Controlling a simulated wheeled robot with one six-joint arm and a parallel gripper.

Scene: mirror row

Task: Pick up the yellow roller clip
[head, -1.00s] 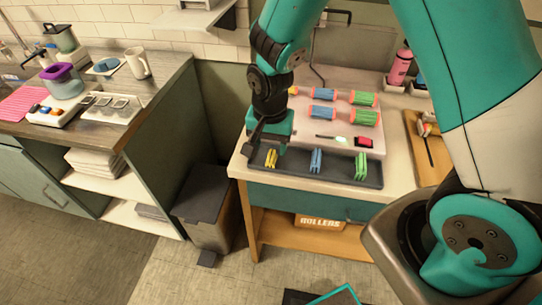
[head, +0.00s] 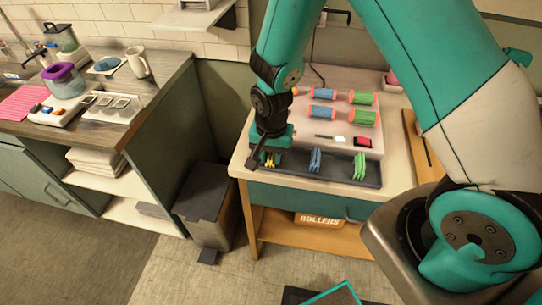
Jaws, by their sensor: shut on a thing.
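The yellow roller clip (head: 274,158) is in the left part of a dark tray (head: 339,179) on the counter, in the head view. My gripper (head: 266,157) points down over the left end of the tray and is shut on the yellow clip. The fingers and the gripper body hide part of the clip. I cannot tell whether the clip still touches the tray floor. A blue clip (head: 315,160) stands in the middle of the tray and a green clip (head: 360,166) toward its right end.
Behind the tray, a pale roller set holds blue rollers (head: 322,110) and green rollers (head: 365,117). A wooden board (head: 428,150) lies to the right. A grey bin (head: 206,205) stands on the floor left of the table. A side counter (head: 155,85) is farther left.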

